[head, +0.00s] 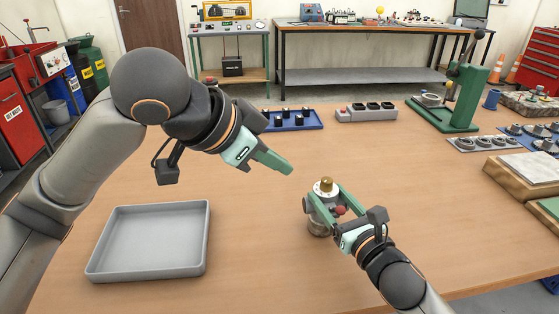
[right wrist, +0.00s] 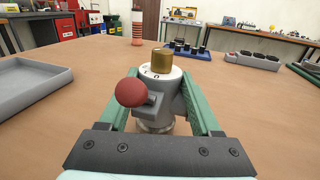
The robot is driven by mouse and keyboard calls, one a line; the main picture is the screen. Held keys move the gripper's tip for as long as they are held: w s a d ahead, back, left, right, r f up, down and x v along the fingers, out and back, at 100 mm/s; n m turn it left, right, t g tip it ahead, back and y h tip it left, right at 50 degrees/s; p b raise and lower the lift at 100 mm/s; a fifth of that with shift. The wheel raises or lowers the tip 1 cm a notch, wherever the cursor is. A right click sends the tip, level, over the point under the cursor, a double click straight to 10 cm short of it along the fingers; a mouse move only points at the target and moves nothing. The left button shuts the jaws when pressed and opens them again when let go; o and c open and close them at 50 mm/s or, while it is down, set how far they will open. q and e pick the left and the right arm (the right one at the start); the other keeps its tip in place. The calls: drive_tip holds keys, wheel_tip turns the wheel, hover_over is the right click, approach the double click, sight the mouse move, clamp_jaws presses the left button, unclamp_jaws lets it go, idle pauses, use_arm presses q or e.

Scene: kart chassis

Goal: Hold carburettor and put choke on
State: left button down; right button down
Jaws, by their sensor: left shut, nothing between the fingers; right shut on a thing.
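The carburettor (head: 319,218) is a grey metal body standing upright on the table, a little right of centre in the head view. My right gripper (head: 326,196) is shut on it, with one green finger on each side. In the right wrist view the carburettor (right wrist: 157,100) has a marked pale top face, a brass cylinder (right wrist: 162,61) standing on that face, and a red ball knob (right wrist: 130,92) on the near side. I cannot tell for sure which part is the choke. My left gripper (head: 287,169) is shut and empty, above the table, up and left of the carburettor.
An empty grey tray (head: 150,274) lies at the left. A blue tray (head: 315,124) with black parts and a grey holder (head: 366,116) with black cups stand at the back. A green press (head: 447,115) and boards with parts line the right. The table around the carburettor is clear.

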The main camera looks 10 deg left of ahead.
unclamp_jaws()
